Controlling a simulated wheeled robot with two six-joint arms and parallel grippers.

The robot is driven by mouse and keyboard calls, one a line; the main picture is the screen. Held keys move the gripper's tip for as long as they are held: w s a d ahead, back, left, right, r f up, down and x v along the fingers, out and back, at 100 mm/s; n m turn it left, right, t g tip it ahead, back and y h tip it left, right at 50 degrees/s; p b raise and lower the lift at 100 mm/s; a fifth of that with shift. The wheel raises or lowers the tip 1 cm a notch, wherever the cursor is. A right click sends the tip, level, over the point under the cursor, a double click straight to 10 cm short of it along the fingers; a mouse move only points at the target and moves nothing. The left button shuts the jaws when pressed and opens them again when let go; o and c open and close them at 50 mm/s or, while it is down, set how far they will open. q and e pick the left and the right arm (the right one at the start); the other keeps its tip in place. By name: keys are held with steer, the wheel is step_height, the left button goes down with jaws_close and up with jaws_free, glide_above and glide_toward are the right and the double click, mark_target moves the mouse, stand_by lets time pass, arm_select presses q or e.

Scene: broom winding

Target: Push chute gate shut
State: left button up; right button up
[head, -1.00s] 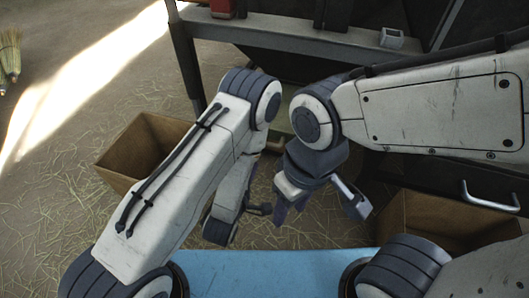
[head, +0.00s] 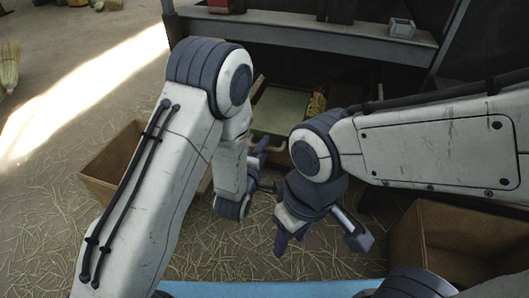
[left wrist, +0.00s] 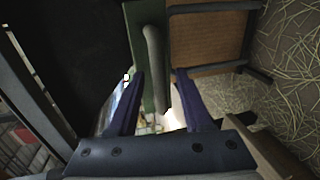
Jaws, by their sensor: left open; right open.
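A green panel with a grey bar handle, which looks like the chute gate (head: 283,108), shows low in the dark machine front in the head view. In the left wrist view the green panel (left wrist: 132,25) and its bar handle (left wrist: 154,65) stand ahead. My left gripper (head: 262,158) is beside the handle end, partly hidden by my own arm. In the left wrist view its two fingers (left wrist: 160,102) are spread, with the handle between them in the picture; I cannot tell whether they touch it. My right gripper (head: 308,236) is open and empty, lower, over the straw floor.
A brown box (head: 112,165) stands at left and another brown box (head: 450,235) at lower right. A grey metal beam (head: 300,32) crosses above the panel. A broom head (head: 9,68) is at far left. Straw-strewn floor lies open between the boxes.

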arm_select(q)
steer(key=shift+w+d, duration=0.15)
steer(key=shift+w, duration=0.2)
jaws_close()
steer(key=shift+f, duration=0.1)
stand_by(1.1)
